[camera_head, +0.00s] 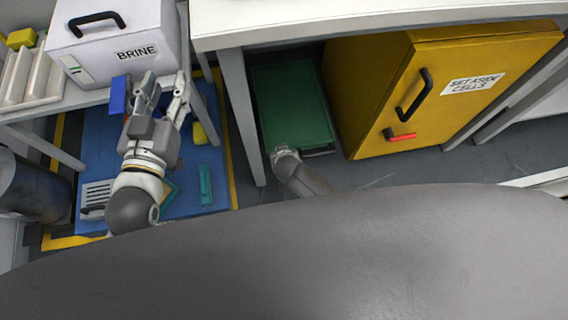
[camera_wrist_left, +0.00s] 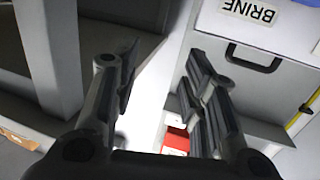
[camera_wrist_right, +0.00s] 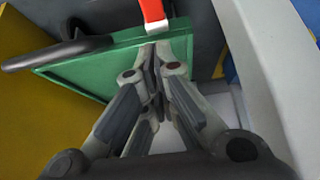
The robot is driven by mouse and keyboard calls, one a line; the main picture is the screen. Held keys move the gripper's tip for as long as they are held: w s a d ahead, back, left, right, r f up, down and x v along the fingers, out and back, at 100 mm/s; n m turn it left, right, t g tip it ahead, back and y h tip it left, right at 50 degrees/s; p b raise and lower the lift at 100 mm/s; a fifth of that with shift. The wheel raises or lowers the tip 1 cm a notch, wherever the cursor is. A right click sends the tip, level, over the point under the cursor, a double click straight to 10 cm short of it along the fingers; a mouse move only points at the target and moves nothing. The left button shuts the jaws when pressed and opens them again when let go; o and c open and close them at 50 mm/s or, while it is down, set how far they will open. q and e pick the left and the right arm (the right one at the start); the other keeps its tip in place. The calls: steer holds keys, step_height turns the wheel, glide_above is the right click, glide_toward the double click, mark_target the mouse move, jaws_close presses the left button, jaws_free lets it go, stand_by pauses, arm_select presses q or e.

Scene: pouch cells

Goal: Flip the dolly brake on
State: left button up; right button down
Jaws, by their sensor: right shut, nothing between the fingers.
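A flat green dolly (camera_head: 292,105) sits on the floor under the table, and it also shows in the right wrist view (camera_wrist_right: 105,68). In that view a red lever (camera_wrist_right: 153,10) with a pale lower end stands at the dolly's edge. The tips of my right gripper (camera_wrist_right: 156,48) are together and empty, just below the lever; I cannot tell whether they touch it. In the head view my right gripper (camera_head: 283,153) is at the dolly's near edge, and the lever cannot be made out there. My left gripper (camera_head: 162,88) is open and empty in front of the brine box.
A yellow set-aside cabinet (camera_head: 462,62) with a black handle and red latch (camera_head: 402,136) stands right of the dolly. A table leg (camera_head: 240,115) stands left of it. The white brine box (camera_head: 118,45) is at upper left, above a blue mat (camera_head: 95,150).

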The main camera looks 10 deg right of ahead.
arm_select(q)
steer(key=s+a+f+g+y+p, duration=0.1)
steer(key=s+a+f+g+p, duration=0.1)
steer(key=s+f+g, duration=0.4)
steer(key=s+a+f+g+y+p, duration=0.2)
steer(key=s+a+f+g, duration=0.2)
steer(key=s+f+g, duration=0.2)
steer(key=s+f, duration=0.2)
steer(key=s, duration=0.1)
steer(key=shift+s+f+n+g, duration=0.3)
steer(key=shift+f, duration=0.1)
arm_select(e)
steer(key=s+f+v, duration=0.1)
steer(key=v, duration=0.8)
steer(key=shift+s, duration=0.45)
arm_select(q)
steer(key=shift+a, duration=0.1)
arm_select(e)
steer(key=shift+r, duration=0.1)
